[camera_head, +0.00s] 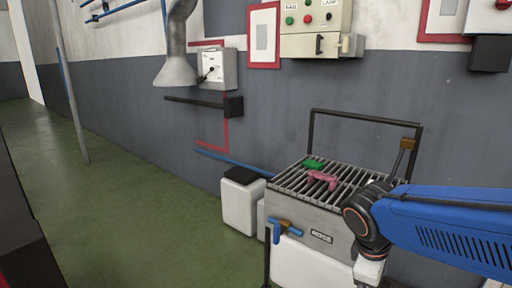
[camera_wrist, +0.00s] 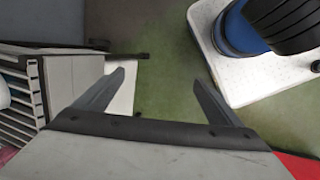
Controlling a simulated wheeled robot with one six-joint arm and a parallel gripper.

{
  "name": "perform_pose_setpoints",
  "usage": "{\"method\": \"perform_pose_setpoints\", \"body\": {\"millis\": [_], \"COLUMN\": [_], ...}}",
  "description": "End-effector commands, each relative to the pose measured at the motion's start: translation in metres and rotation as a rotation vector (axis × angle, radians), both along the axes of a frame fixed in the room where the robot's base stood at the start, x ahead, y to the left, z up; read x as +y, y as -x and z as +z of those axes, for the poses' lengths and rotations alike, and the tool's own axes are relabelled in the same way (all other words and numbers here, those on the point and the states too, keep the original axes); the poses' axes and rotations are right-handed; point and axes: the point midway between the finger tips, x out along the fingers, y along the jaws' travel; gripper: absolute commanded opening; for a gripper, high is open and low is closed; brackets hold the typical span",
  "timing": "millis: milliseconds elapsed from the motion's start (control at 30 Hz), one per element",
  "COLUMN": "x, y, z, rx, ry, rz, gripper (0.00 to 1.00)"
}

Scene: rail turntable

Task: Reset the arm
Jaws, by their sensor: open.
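My gripper (camera_wrist: 160,85) shows in the wrist view with its two dark fingers spread apart and nothing between them. It points down toward the green floor. In the head view my blue arm comes in from the right, and its wrist hangs down in front of the right side of a grey grill-topped box (camera_head: 318,222). The gripper's fingers are not visible in the head view. The slatted box also shows at the left of the wrist view (camera_wrist: 68,85), beside the gripper.
A green block (camera_head: 314,163) and a pink object (camera_head: 322,180) lie on the slatted top. A dark rail frame (camera_head: 365,117) rises behind it. A blue-handled valve (camera_head: 284,228) sticks out in front. A white bin (camera_head: 241,205) stands to the left. The green floor (camera_head: 130,215) at left is clear.

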Motion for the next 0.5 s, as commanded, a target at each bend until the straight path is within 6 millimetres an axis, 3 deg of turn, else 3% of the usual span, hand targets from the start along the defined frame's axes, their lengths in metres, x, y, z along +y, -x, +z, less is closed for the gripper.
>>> {"method": "perform_pose_setpoints", "body": {"millis": [500], "x": [-0.011], "y": [0.047], "z": [0.03], "rx": [-0.373], "ry": [-0.407], "rz": [-0.714], "gripper": [0.89]}}
